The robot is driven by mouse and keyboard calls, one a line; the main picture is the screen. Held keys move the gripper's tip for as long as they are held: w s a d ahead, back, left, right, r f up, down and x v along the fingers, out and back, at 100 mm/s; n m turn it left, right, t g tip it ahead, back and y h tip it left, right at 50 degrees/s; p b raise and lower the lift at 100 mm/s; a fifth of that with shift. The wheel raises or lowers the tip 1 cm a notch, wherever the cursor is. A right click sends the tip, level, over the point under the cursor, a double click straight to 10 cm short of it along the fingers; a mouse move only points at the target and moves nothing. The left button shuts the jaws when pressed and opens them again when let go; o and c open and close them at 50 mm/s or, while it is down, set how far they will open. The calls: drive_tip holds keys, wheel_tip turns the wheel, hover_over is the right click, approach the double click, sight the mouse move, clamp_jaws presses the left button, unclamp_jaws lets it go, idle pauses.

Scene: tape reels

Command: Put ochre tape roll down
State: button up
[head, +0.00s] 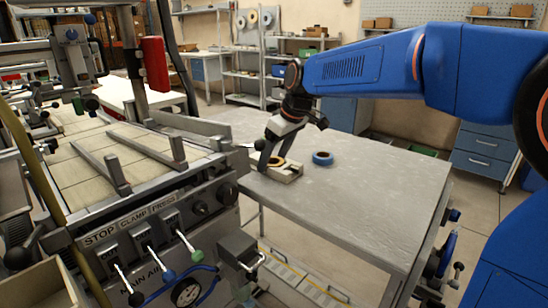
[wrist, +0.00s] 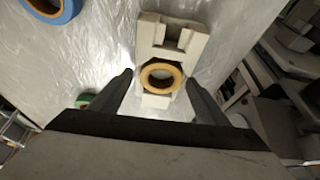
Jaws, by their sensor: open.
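The ochre tape roll (wrist: 147,77) lies in a pale cream block-like holder (wrist: 172,20) in the wrist view, its hole facing the camera. My gripper (wrist: 160,75) is open, with one dark finger on each side of the roll and holder. A gap shows between each finger and the roll. In the head view the roll (head: 277,161) sits in the holder (head: 290,173) near the table's left edge, partly hidden by my gripper (head: 270,160).
A blue tape roll (head: 323,158) lies on the grey table (head: 350,200) right of the holder. A green roll (wrist: 84,99) shows partly behind my left finger. A machine with levers (head: 150,220) stands close on the left. The table's right side is clear.

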drive_tip(key=shift+r, duration=0.4)
drive_tip(key=v, duration=1.1)
drive_tip(key=shift+s+d+r, duration=0.15)
drive_tip(key=shift+s+r, duration=0.05)
drive_tip(key=shift+r, duration=0.15)
